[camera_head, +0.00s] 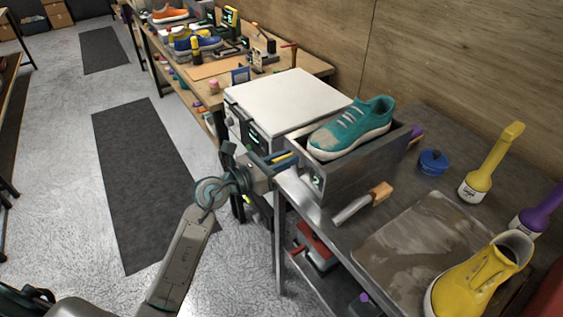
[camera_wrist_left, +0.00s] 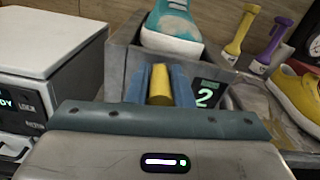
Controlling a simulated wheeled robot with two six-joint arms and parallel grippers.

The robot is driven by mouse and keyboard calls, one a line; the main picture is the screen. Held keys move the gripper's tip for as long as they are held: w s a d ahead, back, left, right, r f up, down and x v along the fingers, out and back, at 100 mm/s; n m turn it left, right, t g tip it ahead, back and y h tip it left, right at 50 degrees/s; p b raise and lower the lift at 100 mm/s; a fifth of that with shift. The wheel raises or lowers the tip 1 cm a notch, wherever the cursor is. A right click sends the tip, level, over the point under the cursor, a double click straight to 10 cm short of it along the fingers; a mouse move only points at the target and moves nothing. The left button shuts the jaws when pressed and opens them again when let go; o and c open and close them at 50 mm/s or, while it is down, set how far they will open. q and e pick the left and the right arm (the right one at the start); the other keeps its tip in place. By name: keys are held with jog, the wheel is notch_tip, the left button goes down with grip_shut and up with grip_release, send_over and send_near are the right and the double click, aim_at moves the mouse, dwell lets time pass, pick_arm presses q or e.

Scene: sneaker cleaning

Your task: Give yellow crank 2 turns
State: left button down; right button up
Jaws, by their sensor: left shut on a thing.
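The yellow crank (camera_wrist_left: 160,84) has its handle between the two blue fingers of my left gripper (camera_wrist_left: 160,88) in the left wrist view. The fingers are shut on it. In the head view my left gripper (camera_head: 281,159) is at the left end of a grey metal box (camera_head: 345,176), and the fingers hide most of the crank. A teal sneaker (camera_head: 350,127) with a dirty toe sits in the top of this box. A green digit 2 on a small display (camera_wrist_left: 206,94) shows beside the crank. My right gripper is not in view.
A white machine (camera_head: 290,97) stands left of the box. On the metal table (camera_head: 328,223) are a brush (camera_head: 363,203), a blue pot (camera_head: 433,162), a yellow bottle (camera_head: 489,165), a muddy mat (camera_head: 420,245) and a yellow sneaker (camera_head: 477,280). The floor at the left is open.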

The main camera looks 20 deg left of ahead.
pick_arm(q)
jog(key=m, duration=0.1)
jog(key=d+m+b, duration=0.1)
jog(key=shift+s+m+b, duration=0.3)
jog(key=shift+s+m, duration=0.05)
jog(key=shift+m, duration=0.05)
jog(key=shift+s+d+m+b, duration=0.15)
jog(key=shift+m+b, duration=0.2)
jog(key=shift+m, duration=0.25)
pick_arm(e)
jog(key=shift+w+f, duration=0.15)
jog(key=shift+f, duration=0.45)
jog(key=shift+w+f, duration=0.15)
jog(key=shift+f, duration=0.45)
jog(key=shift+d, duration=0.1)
pick_arm(q)
jog(key=c, duration=1.3)
grip_release()
jog(key=shift+r, duration=0.1)
jog(key=shift+s, duration=0.1)
jog(key=shift+s, duration=0.15)
jog(key=b+v, duration=0.2)
jog(key=v, duration=0.8)
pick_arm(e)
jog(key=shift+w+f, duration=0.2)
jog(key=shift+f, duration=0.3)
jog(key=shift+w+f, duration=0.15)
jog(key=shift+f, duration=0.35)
